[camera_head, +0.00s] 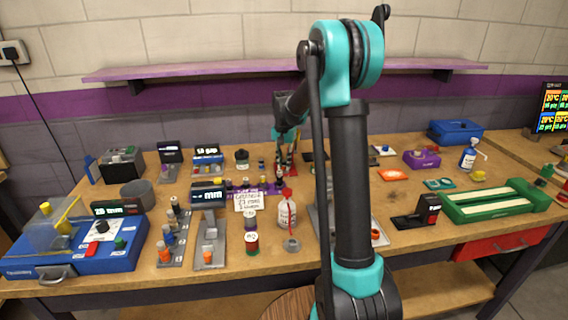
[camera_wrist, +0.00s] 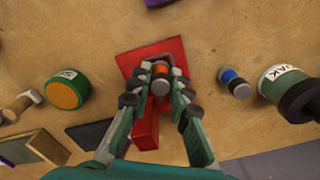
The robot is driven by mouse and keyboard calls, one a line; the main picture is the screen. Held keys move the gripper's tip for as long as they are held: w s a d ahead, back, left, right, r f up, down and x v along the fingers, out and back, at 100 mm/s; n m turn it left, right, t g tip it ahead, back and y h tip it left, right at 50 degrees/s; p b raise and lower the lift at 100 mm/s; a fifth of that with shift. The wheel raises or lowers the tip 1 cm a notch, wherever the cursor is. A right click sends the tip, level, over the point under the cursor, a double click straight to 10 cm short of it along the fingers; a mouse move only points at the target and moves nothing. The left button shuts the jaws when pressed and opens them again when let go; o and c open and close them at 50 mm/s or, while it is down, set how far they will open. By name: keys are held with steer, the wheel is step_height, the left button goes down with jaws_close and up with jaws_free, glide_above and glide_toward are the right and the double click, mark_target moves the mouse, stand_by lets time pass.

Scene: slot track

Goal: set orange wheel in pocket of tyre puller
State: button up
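In the wrist view my gripper (camera_wrist: 161,72) points down with its two fingertips at either side of a small orange wheel (camera_wrist: 161,71) with a grey end. The fingertips appear to press on it. Beneath is a red flat base with a raised red block, which looks like the tyre puller (camera_wrist: 175,51). Its pocket is hidden by the wheel and fingers, and I cannot tell whether the wheel touches it.
In the wrist view, a green-and-orange cylinder (camera_wrist: 67,91) stands left, a small blue-and-grey wheel set (camera_wrist: 235,82) and a labelled bottle (camera_wrist: 287,90) right. In the head view, a white bottle (camera_head: 287,211) and a sign (camera_head: 246,201) stand in front of my gripper.

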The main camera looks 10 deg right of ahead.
steer(key=o, duration=0.5)
steer(key=shift+o, duration=0.2)
steer(key=shift+r, duration=0.1)
